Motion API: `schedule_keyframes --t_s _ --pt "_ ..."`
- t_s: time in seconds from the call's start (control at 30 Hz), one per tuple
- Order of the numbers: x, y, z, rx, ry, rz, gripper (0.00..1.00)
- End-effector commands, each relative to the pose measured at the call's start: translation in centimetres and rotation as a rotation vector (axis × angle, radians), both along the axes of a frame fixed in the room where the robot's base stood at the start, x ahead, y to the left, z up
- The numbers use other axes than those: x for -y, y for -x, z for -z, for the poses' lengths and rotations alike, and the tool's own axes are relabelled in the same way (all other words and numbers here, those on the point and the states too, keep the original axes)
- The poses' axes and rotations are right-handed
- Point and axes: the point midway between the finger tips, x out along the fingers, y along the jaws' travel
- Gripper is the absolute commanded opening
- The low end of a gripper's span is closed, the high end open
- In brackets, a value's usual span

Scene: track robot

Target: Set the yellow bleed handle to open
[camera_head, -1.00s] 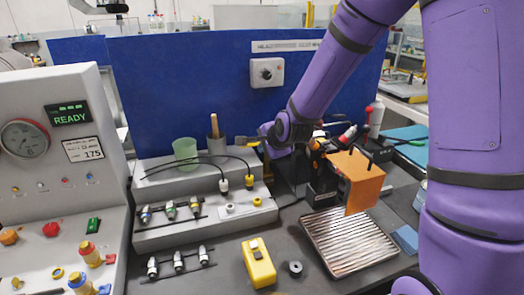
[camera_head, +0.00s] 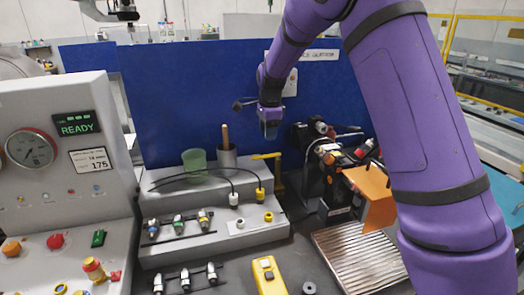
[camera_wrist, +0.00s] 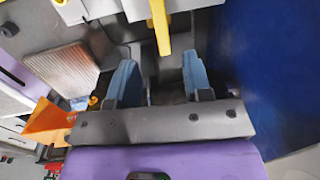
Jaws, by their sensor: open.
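The yellow bleed handle (camera_head: 266,156) is a thin bar lying about level on a brass-coloured stem, right of the grey cup and in front of the blue panel. My gripper (camera_head: 270,128) points down just above it in the head view, open and empty. In the wrist view the handle (camera_wrist: 160,28) runs up and down the picture at the top, in line with the gap between the two blue fingers of my gripper (camera_wrist: 160,62). It appears apart from both fingers. How far it lies beyond the fingertips I cannot tell.
The blue panel (camera_head: 190,90) stands close behind. The grey cup (camera_head: 227,160) with a brown-handled tool and a green cup (camera_head: 194,167) are to the left. A black fixture with an orange flap (camera_head: 372,190) stands right, behind a ribbed metal tray (camera_head: 350,250).

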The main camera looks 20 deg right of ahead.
Motion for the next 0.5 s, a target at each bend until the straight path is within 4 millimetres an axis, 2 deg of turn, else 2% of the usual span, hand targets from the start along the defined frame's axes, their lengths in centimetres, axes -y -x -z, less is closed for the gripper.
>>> schedule_keyframes --t_s 0.1,0.27,0.37,0.5 --pt "-0.6 -0.5 -1.4 -0.061 0.015 0.007 0.46" --pt "-0.9 -0.6 -2.1 -0.098 0.021 0.014 0.46" --pt "-0.9 -0.6 -1.4 -0.103 0.022 0.015 0.46" --pt "-0.8 -0.5 0.6 -0.104 0.022 0.015 0.46"
